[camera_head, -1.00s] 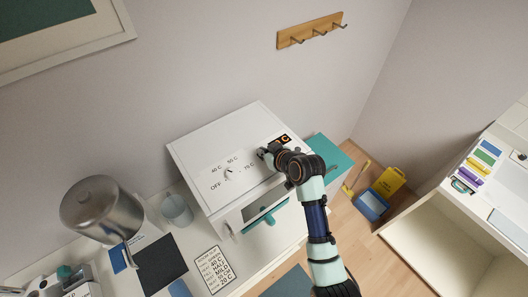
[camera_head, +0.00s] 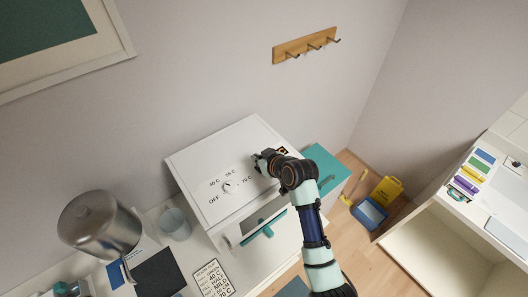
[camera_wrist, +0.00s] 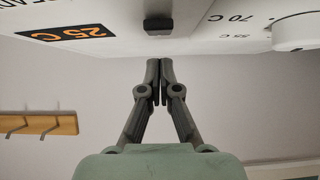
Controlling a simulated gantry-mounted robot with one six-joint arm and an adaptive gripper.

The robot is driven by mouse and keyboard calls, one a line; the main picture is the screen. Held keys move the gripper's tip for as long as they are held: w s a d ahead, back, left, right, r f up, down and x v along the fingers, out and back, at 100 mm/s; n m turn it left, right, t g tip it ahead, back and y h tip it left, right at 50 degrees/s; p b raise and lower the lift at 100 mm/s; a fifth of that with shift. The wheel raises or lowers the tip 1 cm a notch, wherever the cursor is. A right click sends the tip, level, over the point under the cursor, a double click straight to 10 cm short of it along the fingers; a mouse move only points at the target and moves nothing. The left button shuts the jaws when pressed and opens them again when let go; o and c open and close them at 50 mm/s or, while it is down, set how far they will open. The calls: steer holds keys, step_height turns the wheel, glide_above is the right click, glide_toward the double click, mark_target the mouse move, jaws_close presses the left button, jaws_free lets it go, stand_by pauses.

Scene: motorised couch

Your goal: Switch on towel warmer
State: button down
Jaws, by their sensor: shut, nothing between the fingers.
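The towel warmer (camera_head: 202,165) is a white box on the counter. Its sloped panel has a round white dial (camera_head: 227,187) with OFF and temperature marks. The dial also shows at the right edge of the wrist view (camera_wrist: 295,31). An orange-on-black display (camera_wrist: 66,33) reads 25 C. A small dark switch (camera_wrist: 158,25) sits on the panel between display and dial. My gripper (camera_wrist: 159,78) is shut and empty, its fingertips just short of the switch in the wrist view. In the head view my gripper (camera_head: 259,160) is over the panel, hiding the switch.
A teal-handled drawer or door (camera_head: 264,230) is on the warmer's front. A metal canister (camera_head: 98,224) and a clear cup (camera_head: 174,222) stand to its left. A wooden hook rail (camera_head: 305,45) is on the wall. A yellow caution sign (camera_head: 386,190) stands on the floor.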

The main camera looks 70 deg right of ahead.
mark_target(257, 166)
steer(key=r+p, duration=0.2)
steer(key=r, duration=0.1)
steer(key=shift+w+d+r, duration=0.1)
steer(key=shift+w+r, duration=0.1)
steer(key=shift+r, duration=0.1)
steer(key=w+r+b+v, duration=0.1)
steer(key=b+v, duration=0.1)
steer(key=v, duration=0.6)
steer(key=shift+s+d+r, duration=0.2)
steer(key=shift+s+r, duration=0.1)
steer(key=shift+r, duration=0.25)
steer(key=w+a+r+n+t+y, duration=0.15)
steer(key=w+a, duration=0.35)
steer(key=a, duration=0.7)
steer(key=w+a+r+n+t+y, duration=0.15)
steer(key=w+a, duration=0.35)
steer(key=a, duration=0.8)
steer(key=s+a+r+n+y, duration=0.2)
steer(key=a+n, duration=0.1)
steer(key=a, duration=1.5)
steer(key=shift+r+t, duration=0.25)
steer(key=shift+t, duration=0.05)
steer(key=shift+s, duration=0.15)
